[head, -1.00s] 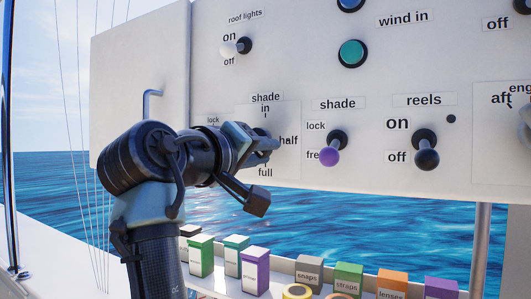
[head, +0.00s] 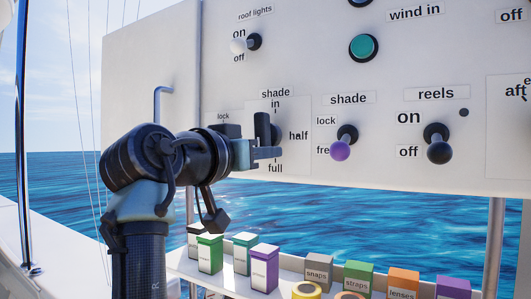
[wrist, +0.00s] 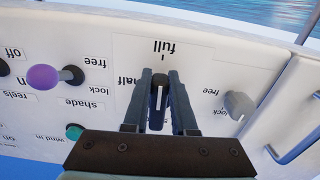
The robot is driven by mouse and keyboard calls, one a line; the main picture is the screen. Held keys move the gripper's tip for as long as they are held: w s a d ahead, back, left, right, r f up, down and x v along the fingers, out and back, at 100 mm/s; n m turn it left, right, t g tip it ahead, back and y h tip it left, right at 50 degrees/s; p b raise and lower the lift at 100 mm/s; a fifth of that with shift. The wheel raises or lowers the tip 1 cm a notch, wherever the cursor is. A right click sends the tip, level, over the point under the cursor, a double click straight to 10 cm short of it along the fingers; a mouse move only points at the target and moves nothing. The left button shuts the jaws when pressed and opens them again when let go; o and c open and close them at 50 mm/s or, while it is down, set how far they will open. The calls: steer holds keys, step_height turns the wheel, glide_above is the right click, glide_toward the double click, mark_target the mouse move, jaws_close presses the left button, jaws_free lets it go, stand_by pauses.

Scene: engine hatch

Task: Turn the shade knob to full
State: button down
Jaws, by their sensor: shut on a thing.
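The shade knob (head: 263,128) is a dark bar-shaped knob on a white plate (head: 299,112) marked "in" at the top, "half" at the right and "full" at the bottom. My gripper (head: 268,151) is at the knob, its fingers closed around it. In the wrist view, which shows the panel upside down, the knob (wrist: 158,96) sits between my two fingers (wrist: 160,102). Its white line lies along the direction of "full". I cannot tell which end of the knob is the pointer. My wrist hides part of the plate's left side.
Right of the plate, a purple-tipped shade lever (head: 341,148) points down to "free". A black reels lever (head: 438,147) is beyond it. In the wrist view a grey lever (wrist: 238,105) stands close beside the plate. Boxes (head: 265,265) stand on a shelf below.

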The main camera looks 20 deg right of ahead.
steer(key=shift+w+f+m, duration=0.1)
steer(key=shift+f+m, duration=0.05)
steer(key=shift+m, duration=0.25)
steer(key=c, duration=0.7)
jaws_free()
steer(key=shift+a, duration=0.1)
steer(key=shift+b+v, duration=2.7)
steer(key=shift+v, duration=3.8)
